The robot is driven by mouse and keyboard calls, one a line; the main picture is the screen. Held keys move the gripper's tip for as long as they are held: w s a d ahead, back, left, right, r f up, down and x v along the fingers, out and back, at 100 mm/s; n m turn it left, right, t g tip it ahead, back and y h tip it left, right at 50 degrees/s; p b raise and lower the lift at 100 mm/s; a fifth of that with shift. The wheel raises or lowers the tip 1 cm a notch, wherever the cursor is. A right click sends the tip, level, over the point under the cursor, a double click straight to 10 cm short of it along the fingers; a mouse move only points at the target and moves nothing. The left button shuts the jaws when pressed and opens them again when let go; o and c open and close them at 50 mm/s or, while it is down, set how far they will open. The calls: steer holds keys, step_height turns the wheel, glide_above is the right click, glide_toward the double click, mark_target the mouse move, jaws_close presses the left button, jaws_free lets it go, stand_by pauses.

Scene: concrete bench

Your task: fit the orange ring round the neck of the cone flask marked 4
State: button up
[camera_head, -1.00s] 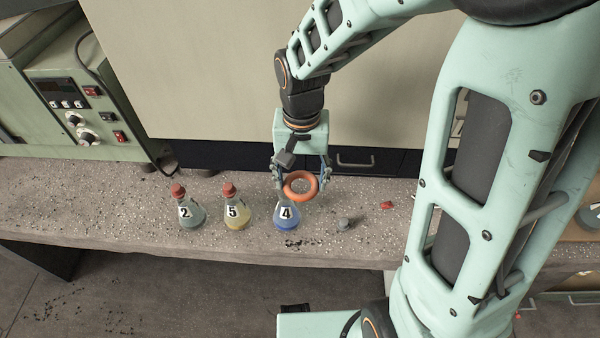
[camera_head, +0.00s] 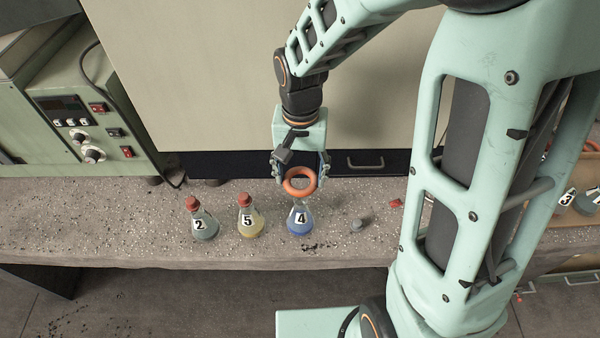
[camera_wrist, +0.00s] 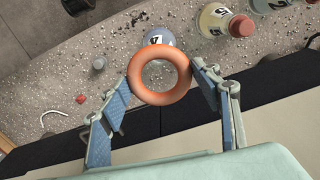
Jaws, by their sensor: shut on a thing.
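The orange ring (camera_head: 300,182) is held between the fingertips of my gripper (camera_head: 301,168). In the wrist view the ring (camera_wrist: 134,82) sits between the blue finger pads of my gripper (camera_wrist: 160,85). The flask marked 4 (camera_head: 300,219), with blue contents, stands upright on the bench just below the ring. Its upper neck is hidden behind the ring in the head view. In the wrist view flask 4 (camera_wrist: 158,36) shows just beyond the ring and partly through it. I cannot tell whether the ring touches the neck.
Red-stoppered flasks marked 2 (camera_head: 204,226) and 5 (camera_head: 249,220) stand to the left. A grey stopper-like piece (camera_head: 358,225) and a small red piece (camera_head: 396,203) lie to the right on the bench (camera_head: 110,225).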

steer(key=shift+f+b, duration=2)
steer(key=shift+f, duration=0.9)
steer(key=shift+f+b, duration=2.75)
steer(key=shift+f, duration=0.5)
steer(key=o, duration=1.4)
steer(key=o, duration=0.4)
steer(key=shift+o, duration=0.2)
steer(key=shift+r, duration=0.2)
steer(key=shift+r+p, duration=3.4)
steer(key=shift+r, duration=0.7)
